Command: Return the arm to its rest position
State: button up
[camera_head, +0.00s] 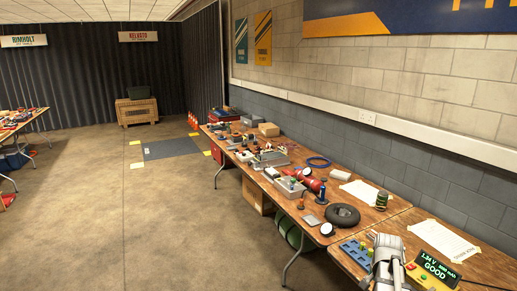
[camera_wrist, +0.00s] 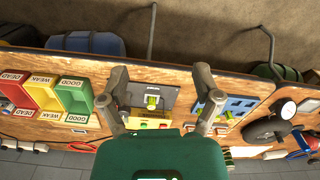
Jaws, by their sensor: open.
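My gripper (camera_wrist: 160,76) is open in the wrist view. Its two grey fingers stand well apart over the workbench (camera_wrist: 185,72), with nothing held between them. Between and below the fingers is the battery tester (camera_wrist: 153,122), with a dark panel and a small green item on it. In the head view the tester's display (camera_head: 440,267) reads 1.34 V and GOOD. A grey part of my arm (camera_head: 388,262) shows at the lower right of the head view, just left of the display.
Red, yellow and green bins (camera_wrist: 75,95) labelled DEAD, WEAK and GOOD lie left of the gripper. A blue rack (camera_wrist: 236,108) is close by the right finger. A black tyre (camera_head: 342,215) and tools crowd the bench. Open floor (camera_head: 150,220) lies left of it.

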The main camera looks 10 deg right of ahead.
jog(key=a+n, duration=1.2)
jog(key=a, duration=1.9)
jog(key=shift+f+b, duration=0.3)
jog(key=shift+d, duration=0.1)
